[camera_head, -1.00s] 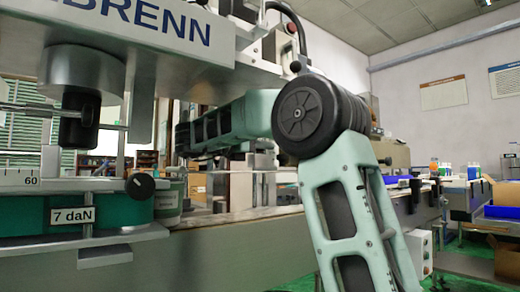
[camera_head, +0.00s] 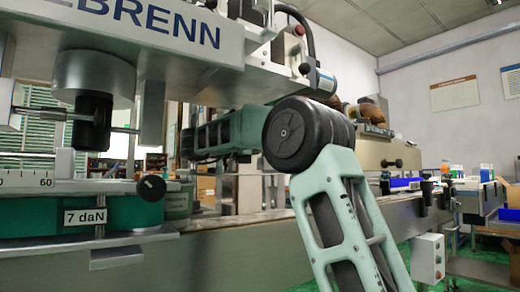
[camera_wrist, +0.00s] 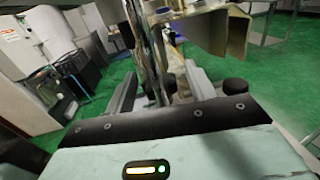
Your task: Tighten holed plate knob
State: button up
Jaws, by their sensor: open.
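In the head view, a black round knob (camera_head: 152,188) with a white mark sits at the right end of the green block labelled 7 daN. Another small black knob (camera_head: 398,162) shows on the beige unit at the right. I cannot tell which knob belongs to the holed plate, and I cannot make out a holed plate. My gripper (camera_wrist: 160,88) is open in the wrist view, with no knob visible between its fingers. In the head view my forearm reaches left behind the machine's front parts, and my gripper is hidden there.
The large grey machine head (camera_head: 175,40) overhangs the left side, with a dark cylinder (camera_head: 92,122) below it. A long conveyor bed (camera_head: 235,222) runs to the right.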

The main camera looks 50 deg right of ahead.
jog(key=p+v, duration=0.4)
jog(key=v, duration=1.3)
jog(key=shift+a, duration=0.15)
